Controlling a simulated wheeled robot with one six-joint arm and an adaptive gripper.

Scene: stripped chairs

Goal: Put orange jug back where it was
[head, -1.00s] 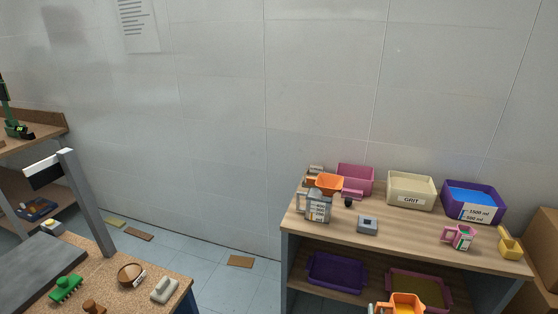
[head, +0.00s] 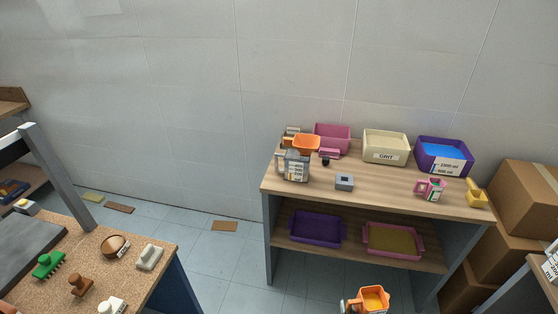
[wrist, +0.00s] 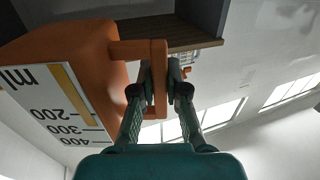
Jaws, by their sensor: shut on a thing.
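The orange jug (head: 374,300) is at the bottom edge of the head view, in front of the shelf unit and apart from it, with its open top showing. In the wrist view the jug (wrist: 75,70) fills the left side, with a white millilitre scale on its wall. My gripper (wrist: 160,72) is shut on the jug's handle (wrist: 160,105), a finger on each side. The jug's base is cut off in the head view.
The shelf unit's top (head: 390,190) holds a grey jug (head: 296,167), a pink jug (head: 431,188), a grey block (head: 344,182), a yellow scoop (head: 477,194) and several bins. Its lower shelf has a purple tray (head: 317,229) and a pink tray (head: 393,240). Cartons (head: 525,205) stand at right.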

